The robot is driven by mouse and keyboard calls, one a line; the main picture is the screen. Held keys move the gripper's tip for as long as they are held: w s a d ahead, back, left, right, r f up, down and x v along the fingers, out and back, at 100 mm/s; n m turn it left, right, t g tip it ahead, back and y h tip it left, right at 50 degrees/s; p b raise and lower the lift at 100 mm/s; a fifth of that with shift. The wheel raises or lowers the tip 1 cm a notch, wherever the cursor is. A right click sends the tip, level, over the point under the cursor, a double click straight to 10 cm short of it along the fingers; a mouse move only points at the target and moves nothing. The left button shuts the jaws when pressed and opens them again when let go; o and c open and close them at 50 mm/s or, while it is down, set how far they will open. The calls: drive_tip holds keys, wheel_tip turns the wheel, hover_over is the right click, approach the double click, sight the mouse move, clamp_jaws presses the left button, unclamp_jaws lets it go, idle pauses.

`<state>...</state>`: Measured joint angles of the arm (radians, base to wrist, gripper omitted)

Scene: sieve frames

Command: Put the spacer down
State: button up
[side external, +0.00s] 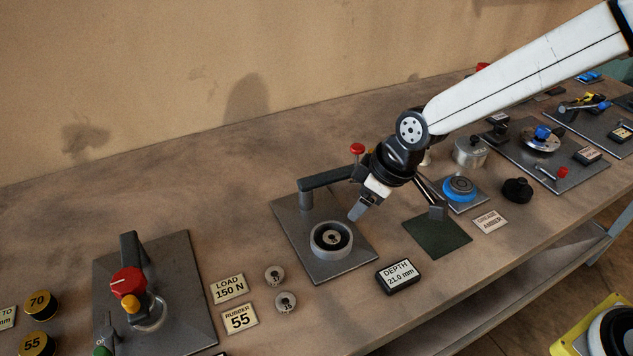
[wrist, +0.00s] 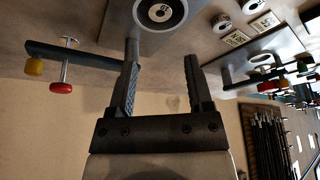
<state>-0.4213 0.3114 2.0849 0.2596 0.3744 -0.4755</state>
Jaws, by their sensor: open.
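A small pale ring-shaped spacer (side external: 333,237) lies inside a round grey holder (side external: 318,246) on a metal plate. It also shows in the wrist view (wrist: 157,13), beyond the fingertips. Two similar numbered spacers lie loose on the bench left of the plate, one farther back (side external: 274,275) and one nearer the front (side external: 286,302). My gripper (side external: 398,210) is open and empty, with its fingers spread above and to the right of the holder. In the wrist view my gripper (wrist: 161,54) has nothing between its fingers.
A red-knobbed dark arm (side external: 325,182) stands at the back of the holder's plate. A dark green pad (side external: 437,240) and a depth display (side external: 398,276) lie to its right. A red-knobbed fixture (side external: 127,282) stands at left. Bench between has label cards.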

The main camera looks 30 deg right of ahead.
drive_tip(key=shift+d, duration=0.15)
drive_tip(key=s+d+f+m+h, duration=0.1)
drive_tip(key=s+d+m, duration=0.3)
drive_tip(key=d, duration=0.5)
drive_tip(key=s+d+f+m+g+h, duration=0.1)
drive_tip(key=s+d+m, duration=0.2)
drive_tip(key=s+d, duration=0.4)
drive_tip(key=d, duration=0.3)
drive_tip(key=shift+s+d+f+m+h, duration=0.2)
drive_tip(key=shift+s+d+m+h, duration=0.05)
drive_tip(key=shift+s+m+h, duration=0.15)
